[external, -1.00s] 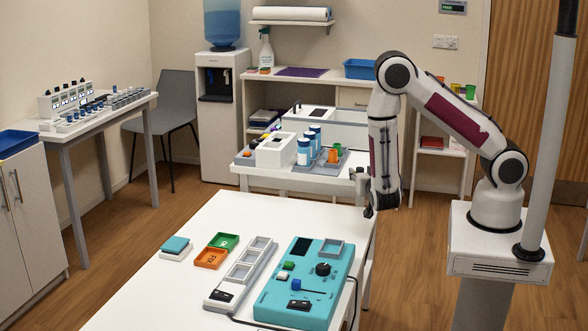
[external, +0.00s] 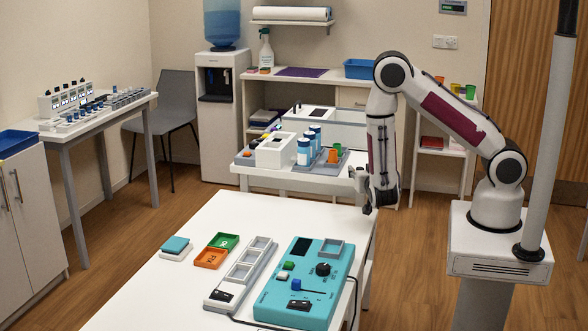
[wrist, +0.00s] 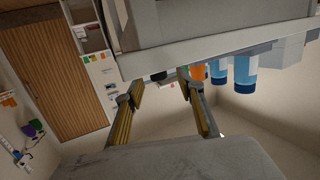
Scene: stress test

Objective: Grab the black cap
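A turquoise device (external: 268,303) lies on the white table in the external view. A round black knob-like cap (external: 323,269) sits upright on its right half. I cannot tell for certain that this is the black cap meant; a black rocker part (external: 299,306) is also near the device's front edge. My gripper (external: 363,194) hangs beyond the table's back right corner, above and well apart from the device. In the wrist view my gripper (wrist: 160,87) has its two fingers apart with nothing between them. The device and cap are not in the wrist view.
A grey tray with square pockets (external: 240,273) lies left of the device. Green (external: 224,241) and orange (external: 211,258) trays and a teal-topped block (external: 175,246) are farther left. A cart with blue-capped bottles (external: 304,152) stands behind. The table's back part is clear.

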